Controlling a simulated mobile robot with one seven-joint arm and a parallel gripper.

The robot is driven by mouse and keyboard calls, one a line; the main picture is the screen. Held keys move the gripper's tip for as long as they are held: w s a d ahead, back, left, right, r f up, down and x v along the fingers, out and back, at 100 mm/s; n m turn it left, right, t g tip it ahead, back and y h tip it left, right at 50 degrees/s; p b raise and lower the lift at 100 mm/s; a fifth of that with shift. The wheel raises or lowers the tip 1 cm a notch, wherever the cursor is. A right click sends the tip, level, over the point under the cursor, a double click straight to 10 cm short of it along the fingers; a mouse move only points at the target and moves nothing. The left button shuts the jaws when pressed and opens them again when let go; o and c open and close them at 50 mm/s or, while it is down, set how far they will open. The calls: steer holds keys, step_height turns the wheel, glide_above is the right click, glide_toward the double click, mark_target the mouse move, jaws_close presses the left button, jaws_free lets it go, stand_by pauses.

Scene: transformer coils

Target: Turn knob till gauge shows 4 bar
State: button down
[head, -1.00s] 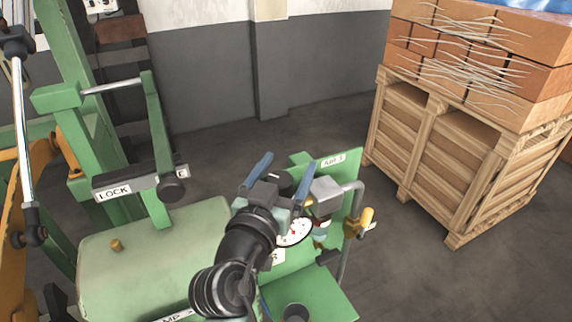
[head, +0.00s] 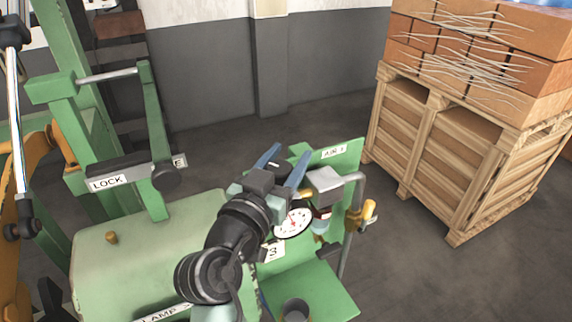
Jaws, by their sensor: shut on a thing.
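My gripper (head: 284,168) reaches over the green machine at the air unit, with its two blue fingers pointing away from me. It is shut on the black knob (head: 274,165), which shows only in part between the fingers. The round white gauge (head: 293,222) sits just below and right of the gripper, partly covered by my wrist. Its dial has a red needle, but the numbers are too small to read.
A green plate labelled AIR 1 (head: 335,152) stands behind the gauge. A grey pipe (head: 357,205) and a yellow-handled valve (head: 368,212) are at its right. A LOCK lever bar (head: 130,176) is at left. A wooden crate (head: 440,165) stands at right, with clear floor between.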

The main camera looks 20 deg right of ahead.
steer(key=m+g+h+b, duration=0.1)
steer(key=b, duration=0.1)
steer(key=m+g+h+b, duration=0.1)
steer(key=b, duration=0.1)
steer(key=m+g+b, duration=0.1)
steer(key=b, duration=0.1)
steer(key=shift+s+d+f+g+h+b, duration=0.2)
steer(key=shift+s+f+g+h+b, duration=0.1)
steer(key=shift+g+h+b, duration=0.1)
steer(key=g+b, duration=0.1)
steer(key=m+g+h+b, duration=0.1)
steer(key=m+g+b, duration=0.1)
steer(key=shift+s+d+r+g, duration=0.15)
steer(key=shift+s+r+g, duration=0.15)
steer(key=shift+s, duration=0.05)
steer(key=shift+m+h, duration=0.3)
steer(key=shift+c, duration=1.3)
jaws_free()
steer(key=b+v, duration=0.4)
steer(key=v, duration=0.9)
steer(key=shift+r, duration=0.15)
